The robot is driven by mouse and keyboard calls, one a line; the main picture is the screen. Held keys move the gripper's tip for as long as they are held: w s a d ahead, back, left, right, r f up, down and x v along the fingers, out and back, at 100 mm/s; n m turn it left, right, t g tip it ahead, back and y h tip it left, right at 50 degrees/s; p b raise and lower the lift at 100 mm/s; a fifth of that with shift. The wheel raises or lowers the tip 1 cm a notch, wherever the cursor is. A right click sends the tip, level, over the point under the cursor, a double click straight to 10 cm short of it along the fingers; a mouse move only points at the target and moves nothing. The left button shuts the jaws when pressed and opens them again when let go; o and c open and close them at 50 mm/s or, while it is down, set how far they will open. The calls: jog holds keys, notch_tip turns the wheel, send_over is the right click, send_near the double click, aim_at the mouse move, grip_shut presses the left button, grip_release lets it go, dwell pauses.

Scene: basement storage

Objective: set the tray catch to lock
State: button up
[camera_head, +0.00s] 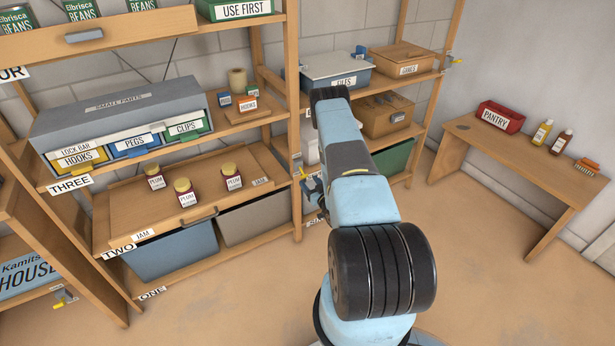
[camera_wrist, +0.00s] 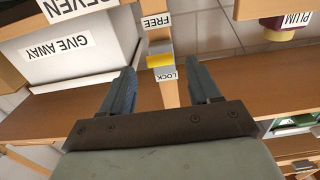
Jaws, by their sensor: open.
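In the wrist view a catch with a yellow band (camera_wrist: 160,61) and grey parts sits on a narrow wooden post. A FREE label (camera_wrist: 156,21) is above it in the picture and a LOCK label (camera_wrist: 167,75) is just below the yellow band. The yellow part lies between the two labels, closer to LOCK in the picture; its exact setting is unclear. My gripper (camera_wrist: 162,68) is open and empty, with one finger on each side of the post and catch. Contact cannot be told. In the head view a small yellow piece (camera_head: 299,173) shows on the shelf post beside my arm.
The wooden tray (camera_head: 215,208) on the shelf carries several plum jars (camera_head: 186,192). A white GIVE AWAY box (camera_wrist: 80,50) is left of the post in the wrist view. A side table (camera_head: 525,165) stands right; the floor before it is clear.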

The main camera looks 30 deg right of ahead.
aim_at(304, 175)
jog(key=shift+w+a, duration=0.1)
jog(key=shift+w, duration=2.6)
